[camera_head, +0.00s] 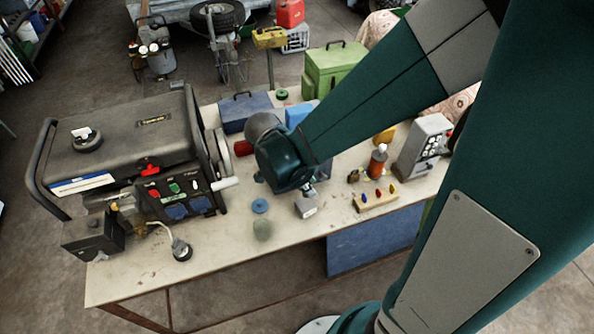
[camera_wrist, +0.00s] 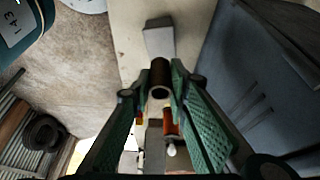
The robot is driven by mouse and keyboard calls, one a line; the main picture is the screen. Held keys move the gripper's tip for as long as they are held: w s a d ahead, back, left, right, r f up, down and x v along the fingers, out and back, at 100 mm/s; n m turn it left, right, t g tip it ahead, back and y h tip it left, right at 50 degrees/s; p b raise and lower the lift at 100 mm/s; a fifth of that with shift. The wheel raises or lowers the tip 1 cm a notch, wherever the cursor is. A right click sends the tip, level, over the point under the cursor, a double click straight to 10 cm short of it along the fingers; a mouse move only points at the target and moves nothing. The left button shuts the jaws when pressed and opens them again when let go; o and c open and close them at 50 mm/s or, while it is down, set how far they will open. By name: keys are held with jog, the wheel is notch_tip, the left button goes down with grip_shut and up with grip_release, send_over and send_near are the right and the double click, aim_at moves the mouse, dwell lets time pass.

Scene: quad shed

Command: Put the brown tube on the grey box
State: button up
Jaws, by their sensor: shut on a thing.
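The brown tube (camera_wrist: 160,76) is held between the two green fingers of my gripper (camera_wrist: 160,92) in the wrist view. Its open, ring-like end faces the camera. In the head view the small grey box (camera_head: 306,206) sits near the table's front edge, just below the end of my arm. My gripper (camera_head: 309,188) is mostly hidden there behind its own wrist, and I cannot make out the tube. I cannot tell the tube's height above the box.
A blue disc (camera_head: 260,206) and a greenish lump (camera_head: 262,229) lie left of the box. A wooden block with coloured pegs (camera_head: 376,201), an orange bottle (camera_head: 377,161) and a grey device (camera_head: 424,145) stand right. A black generator (camera_head: 135,150) fills the table's left.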

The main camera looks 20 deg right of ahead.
jog(key=shift+f, duration=0.5)
jog(key=shift+f+b, duration=0.45)
jog(key=shift+f, duration=1.6)
jog(key=shift+f, duration=0.2)
jog(key=o, duration=0.8)
jog(key=shift+c, duration=0.2)
jog(key=shift+r, duration=0.25)
jog(key=p+v, duration=0.2)
jog(key=v, duration=1)
